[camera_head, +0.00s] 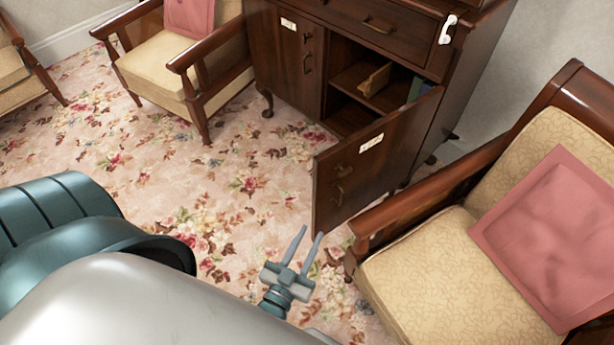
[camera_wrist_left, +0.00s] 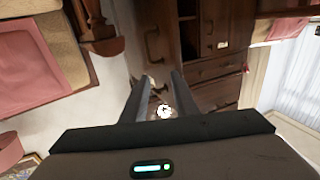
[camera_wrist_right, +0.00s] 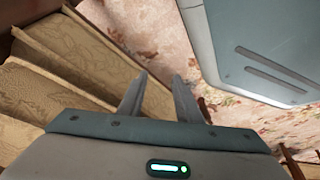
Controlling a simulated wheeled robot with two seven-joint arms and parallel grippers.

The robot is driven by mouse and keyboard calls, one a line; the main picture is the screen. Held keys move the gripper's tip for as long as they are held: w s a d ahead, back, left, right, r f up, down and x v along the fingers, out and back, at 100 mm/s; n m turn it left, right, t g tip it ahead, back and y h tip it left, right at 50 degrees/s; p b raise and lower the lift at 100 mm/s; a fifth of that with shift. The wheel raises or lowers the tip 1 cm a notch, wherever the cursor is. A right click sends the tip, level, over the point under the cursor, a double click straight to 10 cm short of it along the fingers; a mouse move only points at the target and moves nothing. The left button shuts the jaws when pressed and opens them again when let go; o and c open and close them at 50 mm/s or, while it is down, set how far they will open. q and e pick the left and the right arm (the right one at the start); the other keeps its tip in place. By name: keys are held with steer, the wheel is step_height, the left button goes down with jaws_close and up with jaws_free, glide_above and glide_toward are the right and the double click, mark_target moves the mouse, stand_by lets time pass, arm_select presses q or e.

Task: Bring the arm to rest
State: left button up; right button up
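My left gripper (camera_head: 310,234) shows in the head view above the flowered carpet, in front of the open cabinet door. Its two fingers are apart with nothing seen held. In the left wrist view its fingers (camera_wrist_left: 158,82) are also apart, pointing toward the dark wooden cabinet. A small white item shows between them, too small to name. My right gripper (camera_wrist_right: 159,76) shows only in the right wrist view. Its fingers are apart and empty, beside the cream upholstery of a seat (camera_wrist_right: 60,70). The head view does not show it.
The dark cabinet (camera_head: 285,45) stands at the back, its right door (camera_head: 375,165) swung open toward me. A cream armchair (camera_head: 420,265) with a pink cushion (camera_head: 555,235) is close at right. Another armchair (camera_head: 155,65) stands at upper left. The carpet (camera_head: 245,170) between is clear.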

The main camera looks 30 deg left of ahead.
arm_select(q)
steer(key=shift+s, duration=0.3)
arm_select(e)
steer(key=shift+w+r, duration=0.15)
steer(key=shift+w, duration=0.15)
steer(key=shift+s+a, duration=0.1)
steer(key=shift+a, duration=0.15)
arm_select(q)
steer(key=s+d+f+m+g+h+p, duration=0.1)
steer(key=d+f+m+g+h, duration=0.25)
steer(key=f, duration=1.05)
steer(key=s+a+f+g, duration=0.1)
steer(key=s+f+g, duration=0.3)
steer(key=f, duration=0.3)
steer(key=s+a+f+g+p, duration=0.1)
steer(key=s+f+g, duration=0.4)
steer(key=f, duration=0.3)
steer(key=shift+s+f, duration=0.25)
steer(key=shift+s, duration=0.25)
arm_select(e)
steer(key=shift+w+a+r+t+y, duration=0.15)
steer(key=shift+w+a+r+t, duration=0.2)
steer(key=shift+w+a, duration=0.15)
steer(key=shift+w+a+r+t+y, duration=0.15)
steer(key=shift+w+a+r+t, duration=0.05)
steer(key=shift+w+a+t, duration=0.2)
arm_select(q)
steer(key=shift+d, duration=0.1)
